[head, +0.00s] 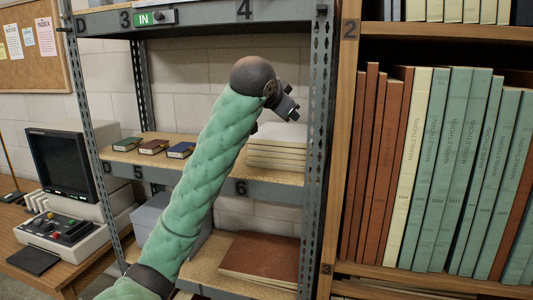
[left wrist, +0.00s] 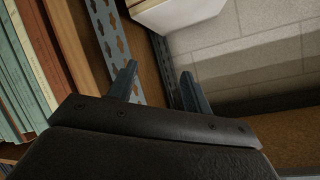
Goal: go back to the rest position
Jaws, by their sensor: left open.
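My left arm, in a quilted green sleeve, rises through the middle of the head view. My left gripper (head: 290,106) is at its upper end, in front of the metal shelf unit (head: 318,130), above and in front of a stack of cream volumes (head: 276,158). In the left wrist view the two fingers of the left gripper (left wrist: 158,68) are apart, with nothing between them. A cream block (left wrist: 180,12), seemingly that stack, lies beyond the fingertips, apart from them. My right gripper is in neither view.
Three small books (head: 153,147) lie on the middle shelf, left of my arm. A large brown book (head: 262,258) and a grey box (head: 152,213) are below. A wooden bookcase (head: 343,130) with tall volumes stands right. A monitor (head: 66,160) and console (head: 62,232) stand left.

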